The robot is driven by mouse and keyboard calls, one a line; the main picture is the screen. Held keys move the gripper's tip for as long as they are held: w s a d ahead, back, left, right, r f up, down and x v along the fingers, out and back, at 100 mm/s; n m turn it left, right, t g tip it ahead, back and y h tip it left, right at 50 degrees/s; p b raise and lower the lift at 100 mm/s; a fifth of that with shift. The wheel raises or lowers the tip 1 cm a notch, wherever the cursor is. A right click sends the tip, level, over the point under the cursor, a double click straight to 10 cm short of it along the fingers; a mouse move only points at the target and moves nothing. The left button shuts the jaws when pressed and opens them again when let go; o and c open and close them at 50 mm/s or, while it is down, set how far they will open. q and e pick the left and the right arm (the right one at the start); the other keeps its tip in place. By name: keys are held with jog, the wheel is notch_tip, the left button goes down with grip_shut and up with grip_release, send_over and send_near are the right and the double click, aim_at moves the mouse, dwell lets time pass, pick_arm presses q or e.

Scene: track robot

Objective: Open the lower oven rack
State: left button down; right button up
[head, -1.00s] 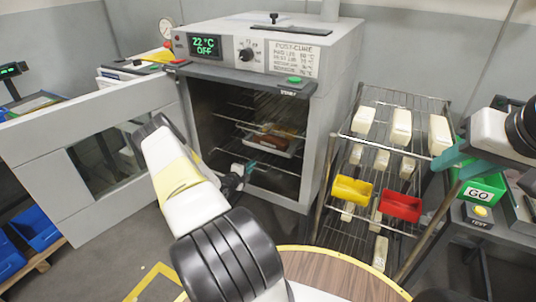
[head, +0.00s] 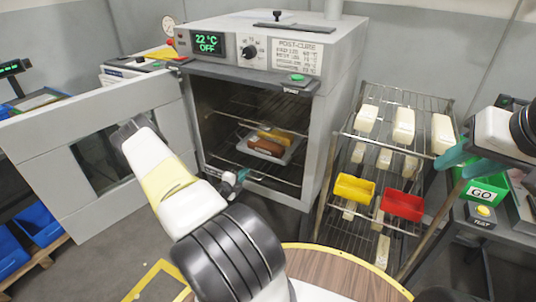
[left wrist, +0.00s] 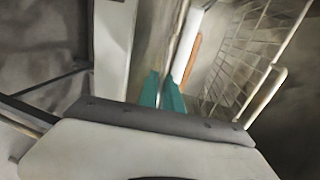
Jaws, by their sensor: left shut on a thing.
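The grey oven (head: 322,120) stands with its door (head: 60,160) swung open to the left. Wire racks show inside. The lower rack (head: 285,181) carries a metal tray (head: 287,155) with a brown and a yellow piece. My left gripper (head: 236,181) is at the left of the rack's front edge and shut on it. Its teal fingertips (left wrist: 163,92) also show in the left wrist view, closed on a thin edge; the exact contact is hard to see. Wire rack bars (left wrist: 243,58) lie right of them. My right gripper (head: 466,162) is open and empty, before the shelf rack.
A wire shelf rack (head: 350,152) with pale blocks, a yellow bin (head: 354,188) and a red bin (head: 402,205) stands right of the oven.

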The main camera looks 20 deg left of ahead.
pick_arm(q)
jog(key=f+v, duration=0.3)
jog(key=v, duration=1.3)
jog(key=s+f+v, duration=0.1)
jog(key=f+v, duration=0.2)
jog(key=v, duration=1.3)
jog(key=shift+s+a+f, duration=0.3)
jog(key=shift+s, duration=0.15)
jog(key=c, duration=1.6)
grip_release()
jog(key=shift+o, duration=0.2)
jog(key=shift+s, duration=0.1)
jog(key=v, duration=0.7)
jog(key=shift+s, duration=0.3)
jog(key=shift+a+r, duration=0.1)
